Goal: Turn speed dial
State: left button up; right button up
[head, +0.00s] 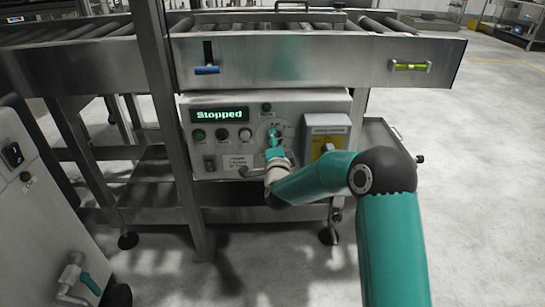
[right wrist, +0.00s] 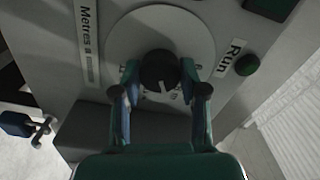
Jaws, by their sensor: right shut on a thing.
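The speed dial is a black knob (right wrist: 160,72) with a white pointer line, on a pale round plate (right wrist: 125,40) in the right wrist view. My right gripper (right wrist: 160,80) has one finger on each side of the knob and is shut on it. In the head view my right gripper (head: 274,146) reaches the control panel (head: 225,160) and hides most of the dial. The display (head: 219,115) above reads "Stopped". My left gripper is not in view.
Round buttons (head: 222,134) sit left of the dial, and a green button (right wrist: 245,65) labelled "Run" is close to the right finger in the wrist view. A grey box with a yellow label (head: 326,140) stands right of the dial. The conveyor frame (head: 290,60) runs above the panel.

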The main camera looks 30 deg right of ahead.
jog(key=shift+f+m+b, duration=0.15)
jog(key=shift+m+b, duration=5.3)
jog(key=shift+m, duration=3.25)
jog(key=shift+f, duration=0.1)
jog(key=o, duration=1.1)
jog(key=shift+w, duration=0.1)
jog(key=shift+o, duration=0.2)
